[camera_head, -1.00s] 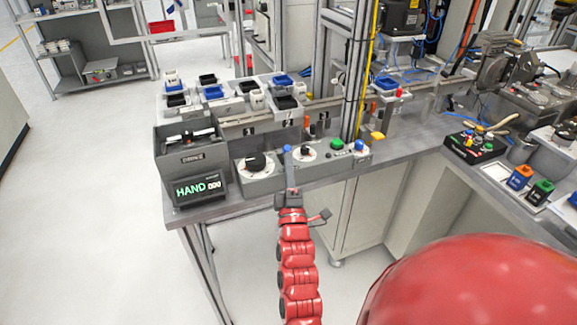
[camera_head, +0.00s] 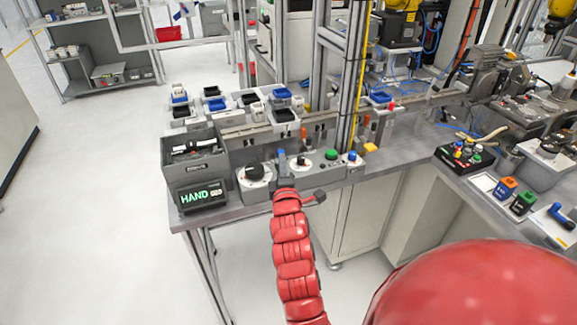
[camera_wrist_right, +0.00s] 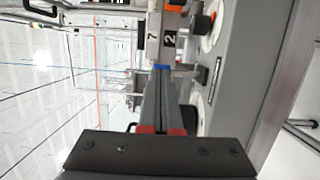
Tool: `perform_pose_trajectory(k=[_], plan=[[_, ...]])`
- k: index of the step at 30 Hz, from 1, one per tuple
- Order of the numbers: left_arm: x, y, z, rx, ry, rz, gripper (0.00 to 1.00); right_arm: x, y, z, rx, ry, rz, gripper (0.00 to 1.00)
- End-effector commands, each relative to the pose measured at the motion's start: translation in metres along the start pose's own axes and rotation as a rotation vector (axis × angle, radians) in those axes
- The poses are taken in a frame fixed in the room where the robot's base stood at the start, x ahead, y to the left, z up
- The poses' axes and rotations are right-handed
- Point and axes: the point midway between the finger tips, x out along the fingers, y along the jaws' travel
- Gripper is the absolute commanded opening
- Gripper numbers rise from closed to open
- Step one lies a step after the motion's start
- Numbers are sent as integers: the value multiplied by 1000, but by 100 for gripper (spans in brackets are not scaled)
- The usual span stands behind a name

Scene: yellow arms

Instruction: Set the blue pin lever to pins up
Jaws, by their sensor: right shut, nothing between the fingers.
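A blue-tipped part (camera_head: 281,153), apparently the blue pin lever's knob, shows on the grey control panel (camera_head: 327,176) between two dials. My right gripper (camera_head: 282,164) points at it from the front, its grey fingers closed together and empty. In the right wrist view the shut fingers (camera_wrist_right: 160,90) end right at a blue patch (camera_wrist_right: 161,67). I cannot tell whether they touch it or which position the lever is in, as the fingers hide most of it. My left gripper is not in view.
A black dial (camera_head: 254,173) stands left of the fingers. A green button (camera_head: 331,154) and a blue-topped one (camera_head: 352,157) stand right. A screen reading HAND (camera_head: 201,196) is at the left corner. A grey upright post (camera_head: 349,80) rises behind the panel.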

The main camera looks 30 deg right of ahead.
Motion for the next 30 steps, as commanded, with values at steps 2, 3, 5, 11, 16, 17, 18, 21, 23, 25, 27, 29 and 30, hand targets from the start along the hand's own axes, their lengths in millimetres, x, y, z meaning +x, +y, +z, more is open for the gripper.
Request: perform_pose_trajectory(k=[2,3,5,11,16,17,18,21,23,25,27,29,30], plan=[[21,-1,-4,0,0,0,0,9,16,-5,-25,2,-61,0],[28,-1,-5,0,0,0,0,13,18,-6,-34,2,-99,0],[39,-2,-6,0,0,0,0,17,19,-7,-47,0,-154,0],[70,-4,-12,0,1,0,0,28,22,-10,-89,1,-313,0],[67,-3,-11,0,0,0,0,29,10,-10,-94,2,-350,0],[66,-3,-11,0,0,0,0,29,10,-10,-94,2,-349,0],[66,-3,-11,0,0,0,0,29,10,-10,-94,2,-349,0],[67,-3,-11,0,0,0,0,29,12,-10,-94,2,-348,0],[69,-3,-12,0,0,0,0,29,14,-10,-94,3,-348,0],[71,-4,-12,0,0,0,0,29,16,-10,-94,3,-348,0],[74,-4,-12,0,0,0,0,29,20,-11,-93,3,-348,0],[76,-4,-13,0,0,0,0,29,23,-11,-93,3,-348,0],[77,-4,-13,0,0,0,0,29,25,-11,-93,3,-348,0]])
